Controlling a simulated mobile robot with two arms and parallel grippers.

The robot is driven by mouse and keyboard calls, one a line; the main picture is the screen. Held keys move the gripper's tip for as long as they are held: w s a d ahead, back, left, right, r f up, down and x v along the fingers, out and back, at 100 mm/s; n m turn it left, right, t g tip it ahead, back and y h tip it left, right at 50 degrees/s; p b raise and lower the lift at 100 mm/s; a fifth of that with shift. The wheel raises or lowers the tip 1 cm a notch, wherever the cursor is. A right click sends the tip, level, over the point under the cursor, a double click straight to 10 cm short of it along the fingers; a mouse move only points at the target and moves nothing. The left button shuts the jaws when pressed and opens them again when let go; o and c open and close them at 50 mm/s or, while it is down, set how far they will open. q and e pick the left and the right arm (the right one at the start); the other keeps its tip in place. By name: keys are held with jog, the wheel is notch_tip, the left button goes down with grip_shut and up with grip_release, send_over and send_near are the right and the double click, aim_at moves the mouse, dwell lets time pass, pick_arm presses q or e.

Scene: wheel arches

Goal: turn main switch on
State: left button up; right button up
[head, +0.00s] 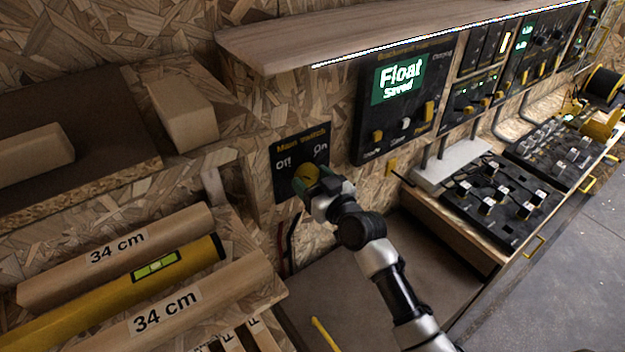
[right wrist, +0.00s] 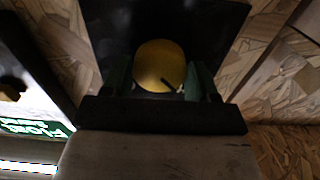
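The main switch (head: 290,150) is a dark panel on the wooden wall, with "Off" at its left and "On" at its right. Its round yellow knob (head: 306,175) also shows in the right wrist view (right wrist: 157,65), where a short dark mark lies near its lower right edge. My right gripper (head: 318,184) is at the knob. In the right wrist view its two green fingers (right wrist: 160,80) stand on either side of the knob with hardly any gap, and it looks shut on it. My left gripper is not in view.
A panel with a lit "Float Saved" screen (head: 400,78) is right of the switch under a wooden shelf (head: 380,30). Black switch boards (head: 500,200) lie on the bench at right. A yellow level (head: 120,285) and "34 cm" tubes (head: 120,250) lie at lower left.

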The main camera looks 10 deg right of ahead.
jog(key=c, duration=0.4)
jog(key=shift+m, duration=0.3)
jog(key=m+p, duration=0.1)
jog(key=m, duration=0.1)
jog(key=shift+m, duration=0.4)
jog(key=m+p, duration=0.1)
jog(key=m, duration=0.3)
jog(key=shift+m, duration=0.3)
jog(key=m+p, duration=0.1)
jog(key=m, duration=0.4)
jog(key=shift+m+p, duration=0.55)
jog(key=shift+m, duration=1.85)
